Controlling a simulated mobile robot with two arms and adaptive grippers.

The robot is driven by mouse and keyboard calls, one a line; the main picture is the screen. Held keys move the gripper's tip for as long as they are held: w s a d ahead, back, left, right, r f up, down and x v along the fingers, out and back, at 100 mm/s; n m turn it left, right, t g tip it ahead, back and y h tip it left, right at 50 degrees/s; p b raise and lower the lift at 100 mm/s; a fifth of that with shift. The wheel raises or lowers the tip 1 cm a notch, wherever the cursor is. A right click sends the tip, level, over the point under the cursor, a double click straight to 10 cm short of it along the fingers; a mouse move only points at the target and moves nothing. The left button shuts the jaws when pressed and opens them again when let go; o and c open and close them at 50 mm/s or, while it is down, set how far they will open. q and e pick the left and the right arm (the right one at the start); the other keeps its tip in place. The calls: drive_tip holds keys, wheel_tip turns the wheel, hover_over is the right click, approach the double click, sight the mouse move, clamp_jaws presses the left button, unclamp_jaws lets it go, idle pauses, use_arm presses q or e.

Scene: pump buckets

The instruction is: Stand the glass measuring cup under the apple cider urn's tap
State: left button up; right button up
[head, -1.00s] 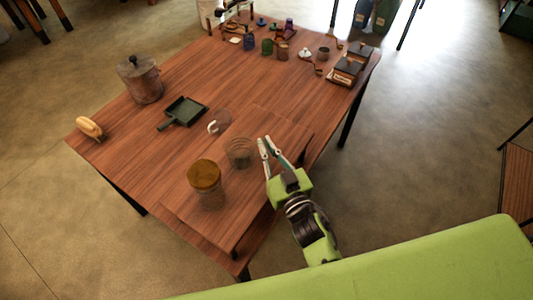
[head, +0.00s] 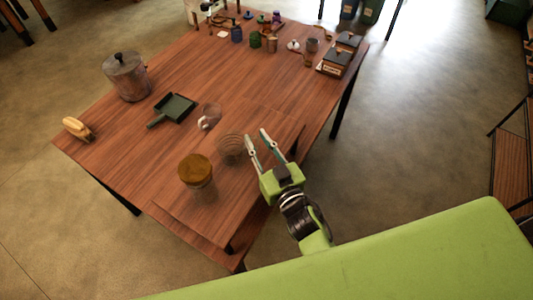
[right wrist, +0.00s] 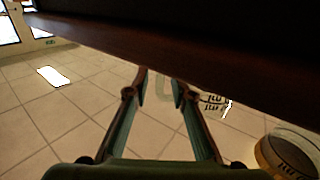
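A clear glass cup with a pale handle (head: 207,121), which looks like the measuring cup, stands on the wooden table. A handle and dark markings, likely its own (right wrist: 215,101), show just beyond my fingers in the right wrist view. A grey metal lidded vessel (head: 128,80) stands at the table's left; I see no tap on it and cannot tell whether it is the cider urn. My right gripper (head: 256,134) is open and empty over the table's near right side, apart from the cup; its spread fingers show in the wrist view (right wrist: 158,72). My left gripper is out of view.
A clear glass vessel (head: 231,148) stands between my right gripper and the cup. A brown-lidded jar (head: 197,175) is nearer. A dark green pan (head: 175,107) and a yellow-tan item (head: 78,129) lie left. Several small containers crowd the far end; the table's middle is clear.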

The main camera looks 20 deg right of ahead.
drive_tip(key=s+d+b, duration=0.2)
drive_tip(key=s, duration=0.9)
drive_tip(key=shift+f+b, duration=0.15)
drive_tip(key=shift+b, duration=0.25)
drive_tip(key=shift+s+d, duration=0.1)
drive_tip(key=shift+s, duration=0.2)
drive_tip(key=shift+c, duration=1.1)
drive_tip(key=w, duration=0.2)
drive_tip(key=w+a, duration=0.1)
drive_tip(key=w, duration=0.3)
drive_tip(key=shift+w+a, duration=0.3)
drive_tip(key=shift+w, duration=0.05)
drive_tip(key=w, duration=0.1)
drive_tip(key=w+p, duration=0.1)
drive_tip(key=w, duration=0.2)
drive_tip(key=shift+w+a, duration=0.25)
drive_tip(key=shift+w, duration=0.15)
drive_tip(key=shift+w+f, duration=0.15)
drive_tip(key=shift+w, duration=0.1)
drive_tip(key=shift+s, duration=0.1)
clamp_jaws()
